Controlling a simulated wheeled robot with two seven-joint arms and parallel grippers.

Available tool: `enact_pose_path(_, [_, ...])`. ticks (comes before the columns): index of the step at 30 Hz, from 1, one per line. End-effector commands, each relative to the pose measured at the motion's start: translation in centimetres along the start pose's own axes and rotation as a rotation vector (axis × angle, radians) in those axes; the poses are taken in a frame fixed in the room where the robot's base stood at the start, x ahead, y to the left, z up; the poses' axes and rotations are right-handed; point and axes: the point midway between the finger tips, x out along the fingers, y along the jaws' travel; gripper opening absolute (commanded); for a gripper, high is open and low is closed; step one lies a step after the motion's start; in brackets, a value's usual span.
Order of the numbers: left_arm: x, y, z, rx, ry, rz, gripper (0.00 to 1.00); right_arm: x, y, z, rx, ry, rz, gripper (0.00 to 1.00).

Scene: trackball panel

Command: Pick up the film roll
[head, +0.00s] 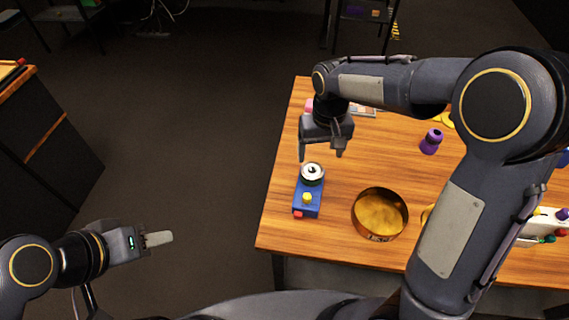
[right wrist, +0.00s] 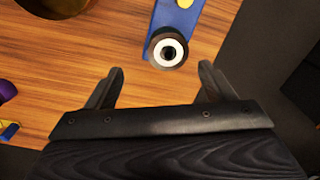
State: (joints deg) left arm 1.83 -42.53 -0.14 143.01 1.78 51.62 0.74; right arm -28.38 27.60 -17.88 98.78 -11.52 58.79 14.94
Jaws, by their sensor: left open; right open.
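A short, dark round piece with a white ring face and dark centre, which looks like the film roll (head: 312,173), sits at the far end of a blue block on the table. In the right wrist view the roll (right wrist: 168,52) lies just ahead of the fingertips, roughly centred between them. My right gripper (head: 320,156) is open and empty, pointing down just beyond the roll in the head view; it also shows in the right wrist view (right wrist: 161,70). No contact is visible. My left gripper (head: 160,238) is open and empty, off the table's left side.
The blue block (head: 308,198) has a yellow knob and a red part. A round bowl (head: 368,226) with a yellowish inside stands right of it. A purple bottle-like object (head: 431,141) stands farther back. My right arm covers much of the table's right side.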

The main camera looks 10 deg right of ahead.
Motion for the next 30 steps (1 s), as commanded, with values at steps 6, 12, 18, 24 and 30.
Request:
enact_pose_path(6, [0.0,0.0,0.0,0.0,0.0,0.0,0.41,1.9,-0.5,-0.7,-0.012,-0.012,0.033,0.76])
enact_pose_path(12, [-0.1,0.1,0.0,0.0,0.0,0.0,0.41,4.1,-0.5,-0.5,-0.011,-0.013,0.032,0.76])
enact_pose_path(18, [-0.4,0.2,-0.2,0.0,0.0,0.0,0.41,7.2,-0.7,-0.1,-0.012,-0.014,0.032,0.76])
enact_pose_path(24, [-0.4,0.2,-0.2,0.0,0.0,0.0,0.41,8.5,-0.7,-0.2,-0.012,-0.01,0.03,0.76])
enact_pose_path(30, [-0.4,0.2,-0.2,0.0,0.0,0.0,0.41,8.5,-0.7,-0.2,-0.012,-0.009,0.029,0.74])
